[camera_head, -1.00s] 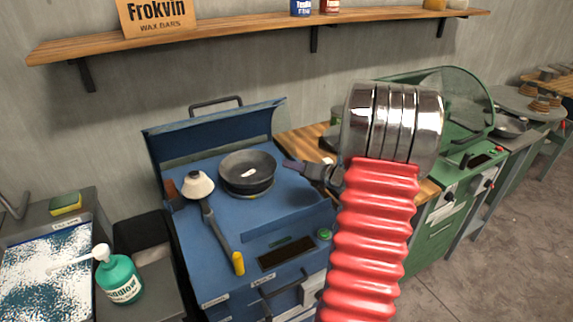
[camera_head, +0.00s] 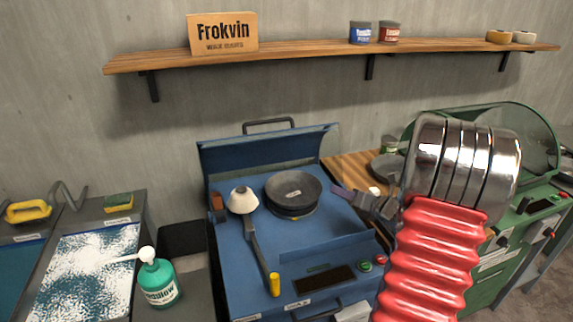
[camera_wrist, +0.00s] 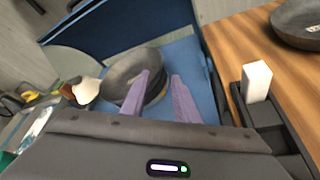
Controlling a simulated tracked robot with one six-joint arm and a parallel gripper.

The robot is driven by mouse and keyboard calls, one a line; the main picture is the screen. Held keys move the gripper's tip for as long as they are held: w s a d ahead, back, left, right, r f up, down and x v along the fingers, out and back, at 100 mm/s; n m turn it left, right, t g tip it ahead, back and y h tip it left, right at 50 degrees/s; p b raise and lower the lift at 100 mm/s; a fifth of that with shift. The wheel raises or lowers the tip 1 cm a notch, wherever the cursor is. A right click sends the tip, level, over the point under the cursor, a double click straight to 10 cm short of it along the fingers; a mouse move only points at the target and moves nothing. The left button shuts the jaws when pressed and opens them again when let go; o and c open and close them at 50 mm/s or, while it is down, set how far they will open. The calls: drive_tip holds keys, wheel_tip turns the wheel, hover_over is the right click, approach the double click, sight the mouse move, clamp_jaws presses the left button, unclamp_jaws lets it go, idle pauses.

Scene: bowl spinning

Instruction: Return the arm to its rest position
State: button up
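My gripper (camera_head: 341,192) is at the right edge of the blue machine, in front of the wooden counter, with my red ribbed arm and chrome joint at the right. In the wrist view its two purple fingers (camera_wrist: 160,98) stand apart with nothing between them, so it is open and empty. The dark bowl (camera_head: 293,190) sits on the blue machine (camera_head: 322,232), left of the gripper and apart from it in the head view. It also shows in the wrist view (camera_wrist: 122,72), partly behind the left finger.
A white-headed tool (camera_head: 243,201) with a yellow-tipped handle lies on the machine left of the bowl. A wooden counter (camera_head: 347,166) and a green machine (camera_head: 520,210) are at right. A shelf (camera_head: 300,54) runs above.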

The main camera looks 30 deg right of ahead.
drive_tip(key=w+a+r+m+g+h, duration=0.1)
drive_tip(key=w+a+r+m+h, duration=0.25)
drive_tip(key=r+m, duration=0.4)
drive_tip(key=s+a+r+m+g+h, duration=0.25)
drive_tip(key=a+r+m, duration=0.35)
drive_tip(key=a+m, duration=0.3)
drive_tip(key=s+a+f+m+g+y, duration=0.1)
drive_tip(key=s+a+m+g+y, duration=0.1)
drive_tip(key=s+a+m, duration=0.4)
drive_tip(key=s+a+f+m+g+y, duration=0.2)
drive_tip(key=s+a+m, duration=0.4)
drive_tip(key=s+a, duration=0.9)
drive_tip(key=a+g+y, duration=0.1)
drive_tip(key=a+y, duration=0.1)
drive_tip(key=a, duration=0.5)
drive_tip(key=shift+s+a, duration=0.2)
